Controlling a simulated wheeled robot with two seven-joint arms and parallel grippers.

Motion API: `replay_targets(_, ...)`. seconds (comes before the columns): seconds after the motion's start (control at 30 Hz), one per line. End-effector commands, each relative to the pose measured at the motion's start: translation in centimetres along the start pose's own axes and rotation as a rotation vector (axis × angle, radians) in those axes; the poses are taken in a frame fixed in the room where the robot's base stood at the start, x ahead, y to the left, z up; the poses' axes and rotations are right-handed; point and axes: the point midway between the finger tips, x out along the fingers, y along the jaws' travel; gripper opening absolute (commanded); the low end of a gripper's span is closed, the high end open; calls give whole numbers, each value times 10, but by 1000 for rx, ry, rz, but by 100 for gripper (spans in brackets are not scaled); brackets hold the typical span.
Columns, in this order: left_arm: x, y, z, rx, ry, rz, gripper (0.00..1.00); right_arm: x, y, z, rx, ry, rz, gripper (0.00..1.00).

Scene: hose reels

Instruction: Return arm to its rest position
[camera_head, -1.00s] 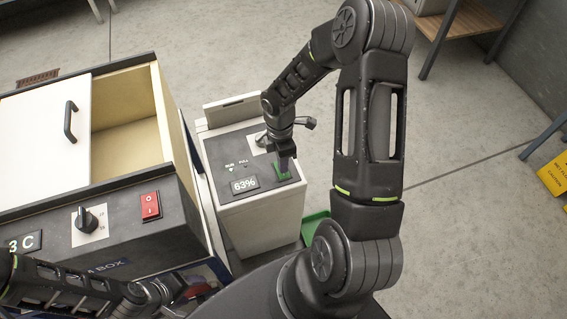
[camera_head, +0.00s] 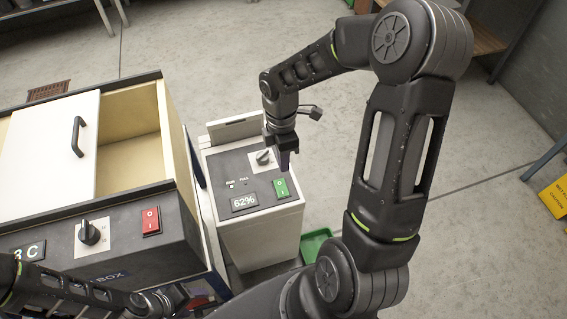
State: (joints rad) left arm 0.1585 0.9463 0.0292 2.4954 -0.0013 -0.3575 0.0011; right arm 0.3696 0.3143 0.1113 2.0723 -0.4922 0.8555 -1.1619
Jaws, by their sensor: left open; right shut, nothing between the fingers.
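My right arm reaches in from the right, and its gripper (camera_head: 284,160) hangs shut and empty above the back right part of the small white machine (camera_head: 262,237). Below it, the green switch (camera_head: 281,187) is uncovered, beside a display (camera_head: 244,202) reading 62%. I cannot tell from this view how high the fingertips are above the panel. My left arm lies low along the bottom left edge, with its gripper (camera_head: 175,298) open in front of the large box (camera_head: 123,252).
The large box has a white sliding lid (camera_head: 50,150) with a black handle, a dark knob (camera_head: 89,232) and a red switch (camera_head: 151,221). A green tray (camera_head: 315,244) lies on the floor beside the white machine. A yellow caution sign (camera_head: 555,196) is at far right. Open floor lies behind.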

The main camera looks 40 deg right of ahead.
Motion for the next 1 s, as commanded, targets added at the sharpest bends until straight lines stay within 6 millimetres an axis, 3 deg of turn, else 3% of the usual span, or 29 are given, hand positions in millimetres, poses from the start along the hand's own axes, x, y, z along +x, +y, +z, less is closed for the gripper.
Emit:
replay_targets(0.5,0,0,0,0,0,0,59,0,1,0,18,1,3,0)
replay_targets(0.63,0,0,0,0,0,0,59,0,15,-9,135,40,60,0)
replay_targets(0.77,0,0,0,0,0,0,59,10,36,-41,413,192,154,0)
replay_targets(0.83,0,0,0,0,0,0,59,31,37,-70,604,303,157,0)
replay_targets(0.93,0,0,0,0,0,0,59,73,21,-119,916,454,99,0)
replay_targets(1.0,0,0,0,0,0,0,59,109,-7,-148,1143,518,26,0)
